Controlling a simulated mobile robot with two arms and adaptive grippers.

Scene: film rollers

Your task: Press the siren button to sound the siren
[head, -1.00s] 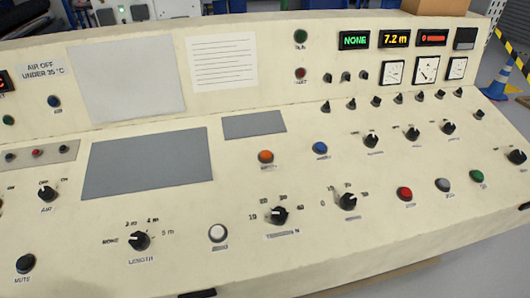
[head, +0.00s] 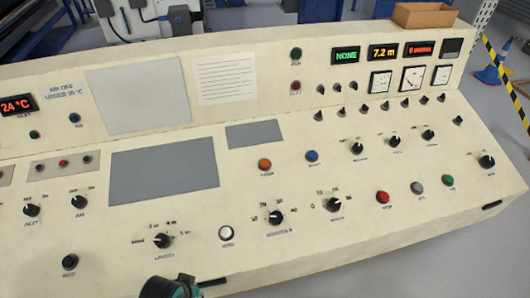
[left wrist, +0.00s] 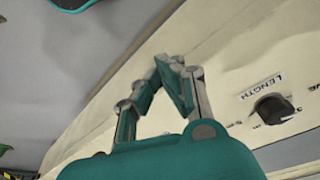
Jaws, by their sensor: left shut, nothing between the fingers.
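The sloping cream console carries several round push buttons: a white one (head: 226,233), an orange one (head: 264,164), a blue one (head: 312,156), a red one (head: 383,197), a grey one (head: 417,188) and a green one (head: 448,181). Their labels are too small to read, so I cannot tell which is the siren button. My left gripper (head: 170,287) shows at the bottom edge of the head view, left of and below the white button. In the left wrist view its fingers (left wrist: 172,66) are shut and empty, near the console's front edge. My right gripper is not in view.
The LENGTH knob (head: 162,241) is near my left gripper and shows in the left wrist view (left wrist: 273,108). A dark knob marked MUTE a moment ago (head: 69,262) sits at the front left. Dark handles (head: 213,282) line the front edge. Displays (head: 346,56) stand on the back panel.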

